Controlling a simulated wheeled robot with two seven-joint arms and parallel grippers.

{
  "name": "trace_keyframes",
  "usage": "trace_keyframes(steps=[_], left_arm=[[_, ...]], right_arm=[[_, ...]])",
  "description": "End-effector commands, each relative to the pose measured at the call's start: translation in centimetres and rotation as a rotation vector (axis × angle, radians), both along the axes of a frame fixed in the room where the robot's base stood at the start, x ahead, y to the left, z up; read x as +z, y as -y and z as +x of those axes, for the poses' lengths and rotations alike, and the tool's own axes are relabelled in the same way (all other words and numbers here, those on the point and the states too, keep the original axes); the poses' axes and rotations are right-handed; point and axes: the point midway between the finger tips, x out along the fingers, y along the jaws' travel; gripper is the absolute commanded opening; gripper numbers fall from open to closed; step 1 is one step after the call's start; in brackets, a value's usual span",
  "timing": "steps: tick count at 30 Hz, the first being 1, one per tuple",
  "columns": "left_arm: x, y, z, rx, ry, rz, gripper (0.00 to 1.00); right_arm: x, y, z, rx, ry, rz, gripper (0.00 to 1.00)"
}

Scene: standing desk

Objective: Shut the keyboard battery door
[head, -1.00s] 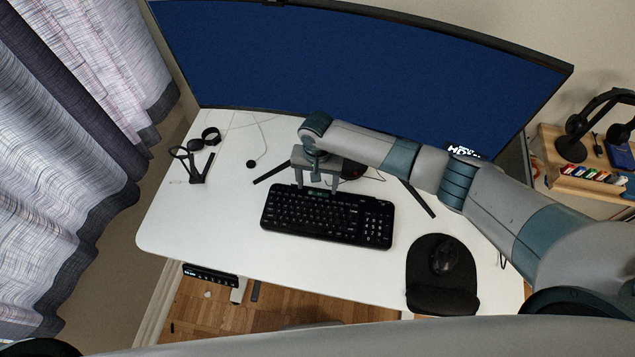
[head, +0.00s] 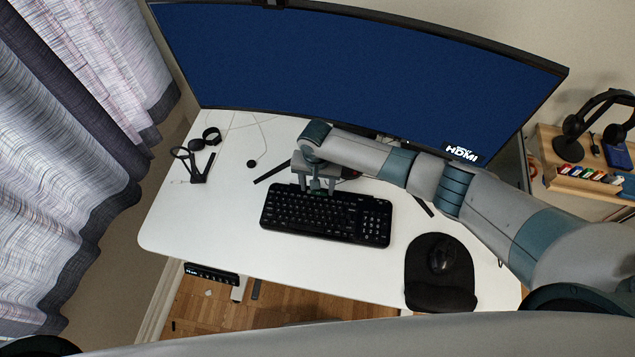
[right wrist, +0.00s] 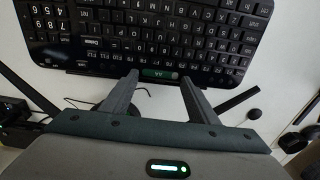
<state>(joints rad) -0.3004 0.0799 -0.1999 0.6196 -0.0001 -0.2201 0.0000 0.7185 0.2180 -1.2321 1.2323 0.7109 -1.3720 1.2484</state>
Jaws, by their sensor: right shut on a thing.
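The black keyboard (head: 325,216) lies on the white desk, and its back edge shows at the top of the right wrist view (right wrist: 150,45). The battery door (right wrist: 159,75), with a green strip marked AA, is at that back edge. My right gripper (head: 317,190) is at the back edge of the keyboard, and its fingertips (right wrist: 160,79) are on either side of the door, shut on it. In the head view the fingers mostly hide the door. I cannot tell how far open the door is. My left gripper is out of view.
A large monitor (head: 350,70) stands behind the keyboard. A mouse (head: 441,259) sits on a black mouse pad (head: 440,295) at the right. Black glasses (head: 195,168) and a black strap (head: 211,135) lie at the left. The desk front (head: 260,252) is clear.

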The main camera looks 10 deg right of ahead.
Motion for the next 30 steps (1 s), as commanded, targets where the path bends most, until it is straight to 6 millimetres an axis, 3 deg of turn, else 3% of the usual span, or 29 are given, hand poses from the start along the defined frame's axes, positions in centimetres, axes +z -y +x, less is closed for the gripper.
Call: trace_keyframes(steps=[1,5,12,23,24,25,30], left_arm=[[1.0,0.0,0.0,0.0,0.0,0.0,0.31],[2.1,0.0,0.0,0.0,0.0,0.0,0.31],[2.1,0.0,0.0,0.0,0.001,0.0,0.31],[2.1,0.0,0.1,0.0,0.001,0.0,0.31],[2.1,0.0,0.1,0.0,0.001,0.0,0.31],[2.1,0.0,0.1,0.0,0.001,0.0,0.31],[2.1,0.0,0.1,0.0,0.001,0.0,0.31]], right_arm=[[0.4,-0.2,-0.4,0.001,0.014,-0.002,0.32],[0.2,-0.3,-0.7,0.001,0.073,-0.019,0.32],[-0.2,-0.3,-0.9,0.002,0.175,-0.051,0.32],[-0.2,-0.2,-0.8,0.0,0.193,-0.057,0.32],[-0.2,-0.2,-0.8,0.0,0.193,-0.057,0.59],[-0.2,-0.2,-0.8,0.0,0.193,-0.057,0.66],[-0.2,-0.2,-0.8,0.0,0.193,-0.057,0.67]])
